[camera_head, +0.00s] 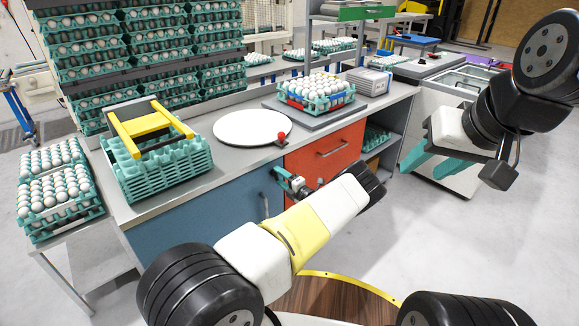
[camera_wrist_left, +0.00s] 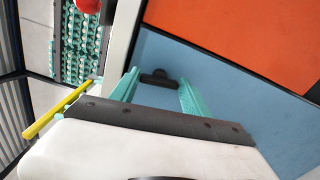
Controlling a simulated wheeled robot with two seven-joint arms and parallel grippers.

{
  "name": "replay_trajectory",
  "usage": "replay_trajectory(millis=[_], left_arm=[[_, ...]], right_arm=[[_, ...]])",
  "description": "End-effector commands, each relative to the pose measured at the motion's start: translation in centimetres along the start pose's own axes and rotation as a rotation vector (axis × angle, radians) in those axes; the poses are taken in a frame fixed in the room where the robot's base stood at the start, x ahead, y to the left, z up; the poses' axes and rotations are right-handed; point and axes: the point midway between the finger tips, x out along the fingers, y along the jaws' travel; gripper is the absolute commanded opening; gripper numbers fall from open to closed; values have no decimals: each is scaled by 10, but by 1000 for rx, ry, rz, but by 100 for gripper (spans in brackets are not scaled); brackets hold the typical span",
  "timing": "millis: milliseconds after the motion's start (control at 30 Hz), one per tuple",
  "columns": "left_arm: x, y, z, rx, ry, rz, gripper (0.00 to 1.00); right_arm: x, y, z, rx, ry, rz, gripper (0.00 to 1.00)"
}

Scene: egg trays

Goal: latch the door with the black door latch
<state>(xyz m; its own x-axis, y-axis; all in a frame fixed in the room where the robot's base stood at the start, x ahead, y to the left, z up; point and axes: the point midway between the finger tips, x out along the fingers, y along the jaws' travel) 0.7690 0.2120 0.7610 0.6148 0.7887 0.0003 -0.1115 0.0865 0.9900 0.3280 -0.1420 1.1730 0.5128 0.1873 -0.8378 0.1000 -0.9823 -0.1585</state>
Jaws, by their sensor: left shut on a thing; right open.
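The black door latch (camera_wrist_left: 159,77) shows in the left wrist view against the upper part of the blue door (camera_wrist_left: 215,72). My left gripper (camera_wrist_left: 162,82) is shut on the latch, with a teal finger on either side of it. In the head view my left gripper (camera_head: 288,181) is at the upper right of the blue door (camera_head: 205,232), by the orange-red drawer; the latch is too small and covered to make out there. My right gripper (camera_head: 432,160) is open and empty, in the air right of the counter.
A counter above the door bears a white round plate (camera_head: 252,128) with a red knob (camera_head: 281,139), teal trays with a yellow frame (camera_head: 150,124), and stacked egg trays. The orange-red drawer (camera_head: 325,150) is right of the door. Open floor lies to the right.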

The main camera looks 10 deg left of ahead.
Motion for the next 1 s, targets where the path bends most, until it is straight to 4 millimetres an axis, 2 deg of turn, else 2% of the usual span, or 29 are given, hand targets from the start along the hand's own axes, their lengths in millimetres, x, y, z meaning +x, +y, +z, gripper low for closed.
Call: replay_trajectory(millis=[333, 867, 900, 1000], left_arm=[[-1, -2, 1, 135, -2, -2, 14], [-1, -2, 1, 159, -3, -3, 14], [-1, -2, 1, 159, -3, -3, 58], [-1, -2, 0, 158, -2, -2, 76]], right_arm=[[0, 0, 0, 0, 0, 0, 45], [0, 0, 0, 0, 0, 0, 45], [0, 0, 0, 0, 0, 0, 45], [0, 0, 0, 0, 0, 0, 45]])
